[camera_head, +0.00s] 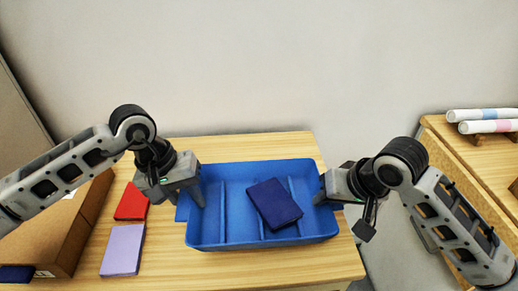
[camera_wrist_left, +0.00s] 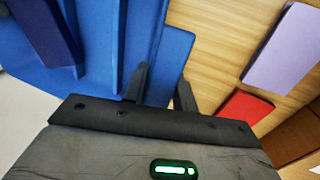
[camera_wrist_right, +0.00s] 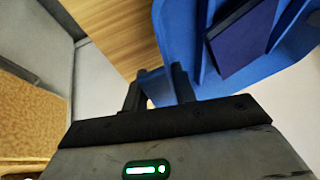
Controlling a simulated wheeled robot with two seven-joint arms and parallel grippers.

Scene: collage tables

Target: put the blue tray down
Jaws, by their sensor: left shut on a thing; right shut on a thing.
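The blue tray (camera_head: 239,230) is over the middle of the wooden table in the head view, with raised dividers inside. A dark blue block (camera_head: 274,204) lies tilted across its right part. My left gripper (camera_head: 188,196) is shut on the tray's left end; the left wrist view shows its fingers (camera_wrist_left: 160,88) at the tray's edge. My right gripper (camera_head: 326,192) is shut on the tray's right end; its fingers (camera_wrist_right: 158,88) also show at the edge in the right wrist view. I cannot tell whether the tray's underside touches the table.
A red block (camera_head: 132,203) and a lilac block (camera_head: 123,250) lie on the table (camera_head: 300,262) left of the tray. A cardboard box (camera_head: 60,235) stands at the far left. A second wooden table (camera_head: 480,160) at right holds white rolls (camera_head: 485,115). Bare tabletop shows in front of the tray.

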